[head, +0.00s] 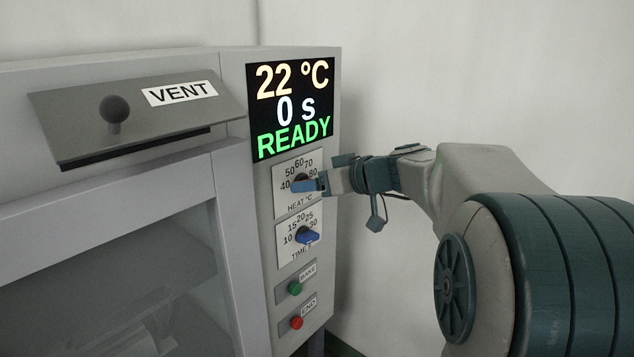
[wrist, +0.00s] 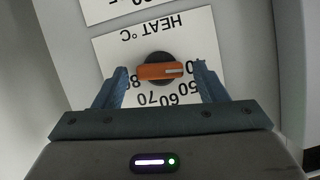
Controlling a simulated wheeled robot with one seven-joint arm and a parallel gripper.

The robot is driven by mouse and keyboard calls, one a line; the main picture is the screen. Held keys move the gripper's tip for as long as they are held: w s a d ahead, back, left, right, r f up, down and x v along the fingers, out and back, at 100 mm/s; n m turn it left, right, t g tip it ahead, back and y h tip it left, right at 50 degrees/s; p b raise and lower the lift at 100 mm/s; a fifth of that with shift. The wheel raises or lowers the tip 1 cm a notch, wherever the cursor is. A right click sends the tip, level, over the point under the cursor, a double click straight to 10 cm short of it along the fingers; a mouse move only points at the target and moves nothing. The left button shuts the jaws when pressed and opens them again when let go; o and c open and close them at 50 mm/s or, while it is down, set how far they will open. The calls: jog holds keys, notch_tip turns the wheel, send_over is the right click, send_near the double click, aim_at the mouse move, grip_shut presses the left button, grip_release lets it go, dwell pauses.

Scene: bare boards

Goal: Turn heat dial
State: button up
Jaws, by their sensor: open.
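The heat dial is an orange bar knob on a dark round base (wrist: 160,71), centred in the wrist view, where its plate appears upside down. A white mark on the bar's right end points toward the 40 side. My gripper (wrist: 162,76) is open, with one blue-grey finger off each end of the bar and a small gap on both sides. In the head view my gripper (head: 312,185) is at the HEAT °C plate (head: 293,207), and its fingers hide most of the dial.
The display (head: 291,108) reads 22 °C, 0 s, READY. Below the heat plate are the blue time dial (head: 309,236), a green button (head: 295,288) and a red button (head: 297,323). A VENT flap with a round knob (head: 115,109) juts out at upper left.

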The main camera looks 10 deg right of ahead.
jog(key=shift+c, duration=0.3)
jog(key=c, duration=0.9)
jog(key=shift+w+d+f+m+t+y+b, duration=0.1)
jog(key=shift+f+m+t+y+b, duration=0.2)
jog(key=shift+m+y+b, duration=1.95)
jog(key=shift+w+d+f+m+t+y+p, duration=0.15)
jog(key=shift+f+m+t+y+p, duration=0.2)
jog(key=shift+m, duration=4.15)
jog(key=shift+s+d+f+m+t+y+b, duration=0.2)
jog(key=shift+m+y+b, duration=1)
jog(key=shift+m, duration=2.15)
jog(key=shift+w+a+m+t, duration=0.15)
jog(key=shift+m+t, duration=0.1)
jog(key=shift+m, duration=0.05)
